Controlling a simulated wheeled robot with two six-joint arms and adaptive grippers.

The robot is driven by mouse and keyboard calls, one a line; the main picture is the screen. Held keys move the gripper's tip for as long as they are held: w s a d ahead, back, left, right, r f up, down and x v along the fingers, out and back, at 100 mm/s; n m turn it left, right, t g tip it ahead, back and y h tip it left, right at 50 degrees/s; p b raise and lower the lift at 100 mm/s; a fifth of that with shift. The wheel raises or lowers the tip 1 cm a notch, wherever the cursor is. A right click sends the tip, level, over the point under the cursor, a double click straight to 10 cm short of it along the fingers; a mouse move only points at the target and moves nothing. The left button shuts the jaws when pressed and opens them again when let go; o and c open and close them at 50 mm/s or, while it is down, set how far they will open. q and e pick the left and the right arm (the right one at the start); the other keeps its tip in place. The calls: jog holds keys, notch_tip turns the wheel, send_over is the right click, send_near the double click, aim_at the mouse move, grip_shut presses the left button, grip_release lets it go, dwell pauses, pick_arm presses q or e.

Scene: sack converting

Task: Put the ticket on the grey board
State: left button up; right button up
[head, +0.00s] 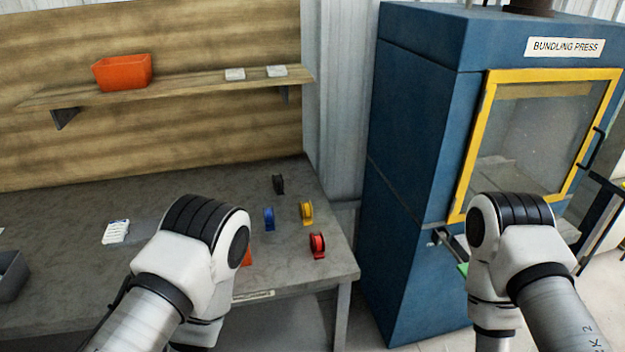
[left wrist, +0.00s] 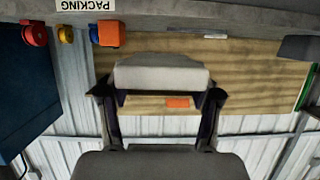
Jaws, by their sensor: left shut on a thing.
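My left gripper (left wrist: 158,92) is shut on a pale grey, wide, block-like thing (left wrist: 160,75). No print shows on it, so I cannot tell whether it is the ticket. In the head view my left arm hides this gripper and what it holds. A white card with dark print (head: 116,232) lies on the workbench left of my left arm. A flat grey piece (head: 147,229), perhaps the grey board, lies right beside it, partly hidden by my arm. I cannot tell whether the card overlaps it. My right gripper is hidden behind its own arm.
The workbench (head: 70,272) carries blue (head: 269,219), black (head: 279,184), yellow (head: 306,213) and red (head: 317,245) reels. An orange box (left wrist: 109,33) is near its front edge. A dark grey tray (head: 11,278) is at left. The blue bundling press (head: 415,150) stands at right.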

pick_arm(q)
jog(key=w+d+r+m+h, duration=0.1)
jog(key=w+d+m+h, duration=0.2)
jog(key=w, duration=0.6)
jog(key=d, duration=0.2)
jog(key=shift+w+d+r+t+h, duration=0.15)
jog(key=shift+d+t+h, duration=0.15)
jog(key=shift+h, duration=0.1)
jog(key=shift+r, duration=0.1)
